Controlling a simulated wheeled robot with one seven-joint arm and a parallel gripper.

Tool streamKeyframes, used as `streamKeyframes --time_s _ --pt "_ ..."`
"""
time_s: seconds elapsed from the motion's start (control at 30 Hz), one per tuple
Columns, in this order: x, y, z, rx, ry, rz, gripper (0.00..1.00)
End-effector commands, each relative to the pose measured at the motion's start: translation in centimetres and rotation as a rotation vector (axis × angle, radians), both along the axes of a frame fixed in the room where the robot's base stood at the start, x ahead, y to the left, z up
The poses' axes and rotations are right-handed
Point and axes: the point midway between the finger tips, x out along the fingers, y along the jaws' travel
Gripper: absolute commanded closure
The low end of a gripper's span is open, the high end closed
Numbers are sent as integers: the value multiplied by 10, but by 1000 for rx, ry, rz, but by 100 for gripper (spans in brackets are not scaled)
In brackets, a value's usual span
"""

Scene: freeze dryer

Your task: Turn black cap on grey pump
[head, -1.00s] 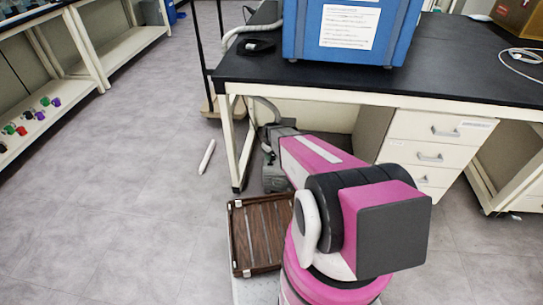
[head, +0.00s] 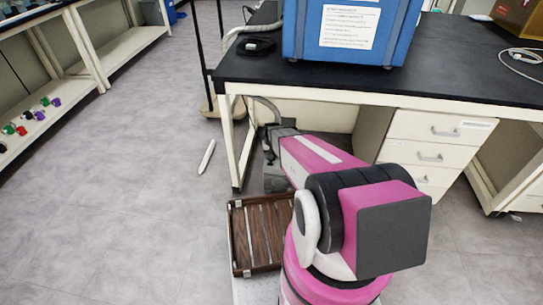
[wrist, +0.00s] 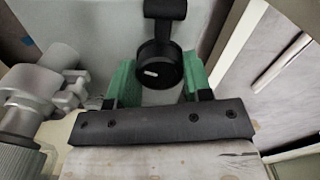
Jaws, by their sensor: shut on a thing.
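The black cap (wrist: 160,68) is a round black knob with a small white mark, at the upper middle of the wrist view. My gripper (wrist: 159,80) has its green fingers on either side of the cap and is shut on it. The grey pump (wrist: 92,38) shows as a pale grey surface behind and left of the fingers. In the head view, part of the pump (head: 270,151) shows on the floor under the bench, and my pink and black arm hides the rest. The cap and fingers are hidden there.
Metal pipe fittings (wrist: 40,88) stand close on the left of the wrist view. The black-topped bench (head: 450,75) is above the pump, with a blue machine (head: 352,55) on it. A brown slatted tray (head: 233,240) is near my arm. Open floor lies to the left.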

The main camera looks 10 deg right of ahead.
Motion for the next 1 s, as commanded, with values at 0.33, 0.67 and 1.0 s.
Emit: streamKeyframes --time_s 0.33,0.67,1.0 --pt "0 0 0 0 0 -329 78" --pt "0 0 0 0 0 -633 78" --pt "0 0 0 1 0 -860 78"
